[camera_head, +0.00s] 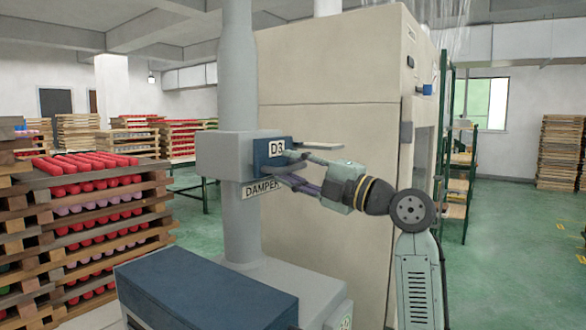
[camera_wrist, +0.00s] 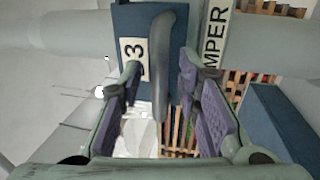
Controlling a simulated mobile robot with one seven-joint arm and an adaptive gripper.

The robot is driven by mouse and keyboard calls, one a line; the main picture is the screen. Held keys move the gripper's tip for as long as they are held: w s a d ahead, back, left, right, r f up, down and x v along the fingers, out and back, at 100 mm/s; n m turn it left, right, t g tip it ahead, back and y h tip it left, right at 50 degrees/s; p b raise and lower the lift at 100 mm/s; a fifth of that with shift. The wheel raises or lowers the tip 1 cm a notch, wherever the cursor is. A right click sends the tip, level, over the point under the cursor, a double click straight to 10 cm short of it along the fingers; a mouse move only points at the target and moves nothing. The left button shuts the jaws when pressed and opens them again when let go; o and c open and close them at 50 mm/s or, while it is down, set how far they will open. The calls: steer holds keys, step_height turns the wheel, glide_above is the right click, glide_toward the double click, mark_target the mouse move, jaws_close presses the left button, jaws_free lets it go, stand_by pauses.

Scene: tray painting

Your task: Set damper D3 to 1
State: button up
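The damper D3 housing is a blue box (camera_head: 262,160) with a white D3 label (camera_head: 277,147), on a grey block on a vertical pipe. It also shows in the wrist view (camera_wrist: 128,22). A grey lever (camera_wrist: 161,65) stands out from its face. A light bar that looks like this lever (camera_head: 320,146) shows just above my fingers in the head view. My gripper (camera_head: 288,170) is at the housing, its fingers apart. In the wrist view the lever lies between the two fingers (camera_wrist: 159,80), with gaps on both sides. Exact contact and the lever's scale are not visible.
A DAMPER sign (camera_head: 261,188) sits below the housing. A blue-topped cabinet (camera_head: 200,290) stands below in front. A large beige booth (camera_head: 335,110) rises behind my arm. Racks of red items (camera_head: 85,185) stand left. Green floor is open on the right.

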steer(key=v, duration=1.1)
steer(key=shift+s+d, duration=0.25)
steer(key=shift+d, duration=0.05)
steer(key=shift+f, duration=0.15)
